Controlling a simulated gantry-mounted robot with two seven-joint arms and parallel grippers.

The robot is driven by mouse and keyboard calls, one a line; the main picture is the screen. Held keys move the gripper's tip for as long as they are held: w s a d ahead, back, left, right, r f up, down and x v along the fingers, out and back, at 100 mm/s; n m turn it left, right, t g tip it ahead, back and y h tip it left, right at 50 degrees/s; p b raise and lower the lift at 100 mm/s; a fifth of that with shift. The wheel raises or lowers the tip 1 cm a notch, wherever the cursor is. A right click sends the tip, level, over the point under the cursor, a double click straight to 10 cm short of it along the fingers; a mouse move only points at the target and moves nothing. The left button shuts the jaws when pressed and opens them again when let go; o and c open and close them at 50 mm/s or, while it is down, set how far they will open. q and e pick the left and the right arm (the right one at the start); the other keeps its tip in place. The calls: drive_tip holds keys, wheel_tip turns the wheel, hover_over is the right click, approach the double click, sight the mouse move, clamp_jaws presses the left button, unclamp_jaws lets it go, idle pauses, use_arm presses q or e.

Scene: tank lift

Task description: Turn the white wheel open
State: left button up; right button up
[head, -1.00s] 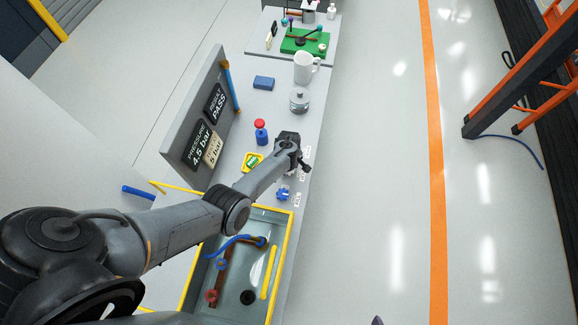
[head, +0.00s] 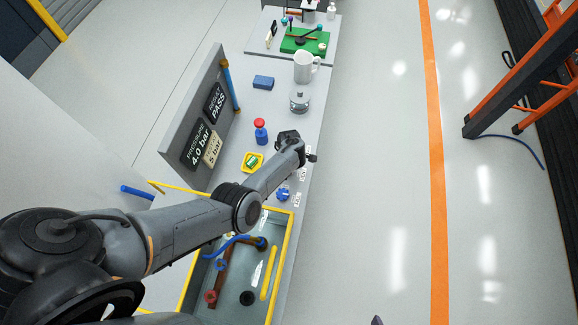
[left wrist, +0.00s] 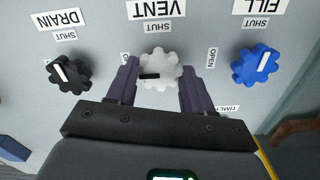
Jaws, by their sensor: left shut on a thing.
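The white wheel (left wrist: 164,64) sits under the VENT label in the left wrist view. My left gripper (left wrist: 157,80) is shut on it, one dark finger on each side. The wheel's black mark lies sideways and points left, toward a label partly hidden by the left finger. The SHUT label (left wrist: 157,25) is above the wheel. In the head view my left gripper (head: 308,158) is at the bench's right edge, and the white wheel is hidden there.
The black DRAIN wheel (left wrist: 68,75) and blue FILL wheel (left wrist: 257,67) flank the white wheel, marks roughly toward SHUT. The display board (head: 194,137) reads pressure 4.0 bar. A yellow-edged tank (head: 291,250) is nearer me; a mug (head: 303,67) stands farther along the bench.

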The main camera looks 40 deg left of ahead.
use_arm(q)
drive_tip(key=o, duration=1)
drive_tip(key=shift+o, duration=0.2)
drive_tip(key=shift+r+p, duration=0.35)
drive_tip(key=shift+r, duration=0.25)
wheel_tip(320, 180, up, 10)
drive_tip(key=p, duration=0.3)
drive_tip(key=shift+f, duration=0.2)
